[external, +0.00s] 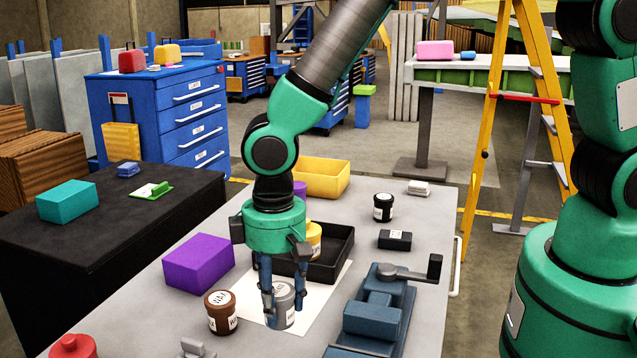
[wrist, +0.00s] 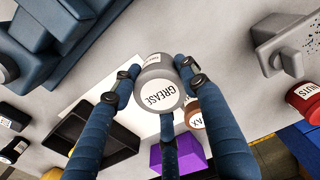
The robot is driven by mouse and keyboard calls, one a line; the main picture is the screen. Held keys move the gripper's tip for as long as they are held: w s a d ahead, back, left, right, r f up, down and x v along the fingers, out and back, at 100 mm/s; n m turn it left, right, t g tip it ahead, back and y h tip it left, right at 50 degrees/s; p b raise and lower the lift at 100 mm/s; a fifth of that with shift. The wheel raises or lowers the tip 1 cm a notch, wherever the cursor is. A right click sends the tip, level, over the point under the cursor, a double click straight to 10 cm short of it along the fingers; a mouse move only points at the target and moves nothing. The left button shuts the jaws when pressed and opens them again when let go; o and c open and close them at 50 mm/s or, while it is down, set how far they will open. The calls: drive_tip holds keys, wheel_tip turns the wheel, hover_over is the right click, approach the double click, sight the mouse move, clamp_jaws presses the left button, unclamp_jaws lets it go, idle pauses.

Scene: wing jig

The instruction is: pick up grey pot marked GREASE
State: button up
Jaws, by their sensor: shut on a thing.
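The grey pot marked GREASE (external: 283,309) is upright over the white sheet on the grey bench. In the wrist view the pot (wrist: 160,96) shows its round white lid label reading GREASE. My gripper (external: 285,294) points down with its blue fingers around the pot, shut on it. In the wrist view the fingers of my gripper (wrist: 160,80) press in from several sides. I cannot tell whether the pot's base touches the sheet.
A brown pot (external: 221,312) stands close left of the grey pot. A blue vice (external: 375,312) is on the right, a black tray (external: 338,262) behind, and a purple block (external: 198,262) at left. A red pot (external: 73,346) is at the front left.

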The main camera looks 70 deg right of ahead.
sight(278, 290)
wheel_tip(278, 290, up, 5)
drive_tip(key=shift+p, duration=0.4)
